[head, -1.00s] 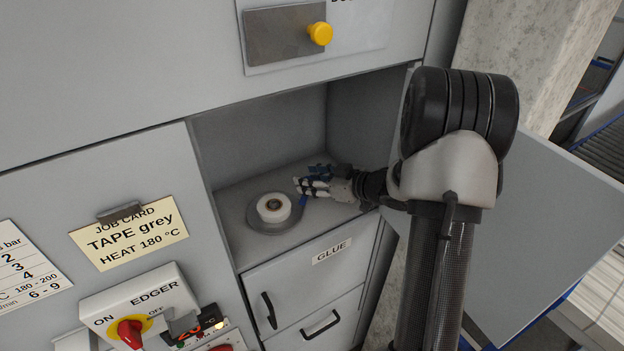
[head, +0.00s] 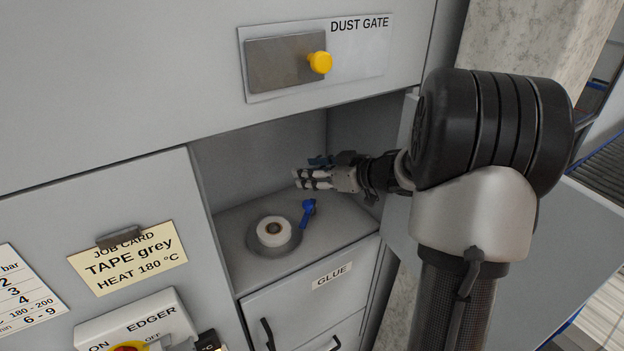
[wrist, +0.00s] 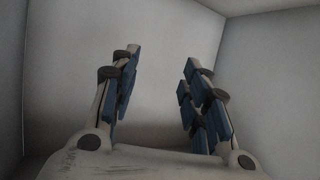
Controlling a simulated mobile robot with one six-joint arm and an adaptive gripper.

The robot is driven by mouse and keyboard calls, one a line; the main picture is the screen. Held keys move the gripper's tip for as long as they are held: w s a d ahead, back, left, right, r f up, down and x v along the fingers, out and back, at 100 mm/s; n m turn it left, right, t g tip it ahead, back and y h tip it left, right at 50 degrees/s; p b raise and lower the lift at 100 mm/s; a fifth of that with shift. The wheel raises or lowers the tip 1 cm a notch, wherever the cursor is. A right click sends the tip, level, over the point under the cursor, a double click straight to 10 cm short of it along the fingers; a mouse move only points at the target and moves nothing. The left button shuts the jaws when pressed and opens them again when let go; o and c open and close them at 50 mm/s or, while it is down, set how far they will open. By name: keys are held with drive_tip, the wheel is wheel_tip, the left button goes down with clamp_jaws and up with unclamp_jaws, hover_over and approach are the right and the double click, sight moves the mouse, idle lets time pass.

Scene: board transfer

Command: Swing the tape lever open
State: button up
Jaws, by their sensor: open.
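The blue tape lever (head: 307,213) stands on the alcove floor, just right of the tape roll. Its knobbed end is up and to the right. A white tape roll (head: 273,231) sits on a grey disc (head: 257,246). My gripper (head: 303,174) is inside the alcove, above and slightly behind the lever in the picture, apart from it and empty. In the wrist view my gripper (wrist: 160,85) shows its blue-padded fingers spread wide, with only bare alcove wall between them. The lever and roll are out of the wrist view.
The alcove's walls (head: 250,155) enclose my gripper at the back and right. An open door panel (head: 570,230) stands at the right, behind my arm. Below are the GLUE drawer (head: 310,290) and its handle. The yellow dust gate knob (head: 320,62) is above.

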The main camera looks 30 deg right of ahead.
sight(284, 223)
drive_tip(key=shift+a, duration=0.15)
drive_tip(key=shift+c, duration=0.8)
drive_tip(key=a+n+g+p, duration=0.1)
drive_tip(key=g+p, duration=0.1)
drive_tip(key=s+a+f+n+g+p, duration=0.1)
drive_tip(key=p, duration=0.1)
drive_tip(key=a+f+n+g+p, duration=0.1)
drive_tip(key=g+p, duration=0.1)
drive_tip(key=shift+s+a+n+g+y, duration=0.2)
drive_tip(key=shift+a+n+g+y, duration=0.1)
drive_tip(key=shift+a+y, duration=0.1)
drive_tip(key=c, duration=0.5)
drive_tip(key=shift+s+d+f+n+g+h+p, duration=0.15)
drive_tip(key=shift+s+f+n+g+h+p, duration=0.25)
drive_tip(key=shift+g, duration=0.3)
drive_tip(key=c, duration=0.3)
drive_tip(key=shift+f, duration=0.35)
clamp_jaws()
drive_tip(key=x, duration=0.9)
drive_tip(key=shift+a+f, duration=0.25)
drive_tip(key=shift+f, duration=0.05)
drive_tip(key=shift+s+d+f, duration=0.1)
drive_tip(key=shift+s+d, duration=0.1)
drive_tip(key=shift+d, duration=0.15)
drive_tip(key=shift+s+d, duration=1.15)
drive_tip(key=shift+s, duration=0.1)
drive_tip(key=shift+w+a, duration=0.1)
drive_tip(key=shift+w, duration=0.05)
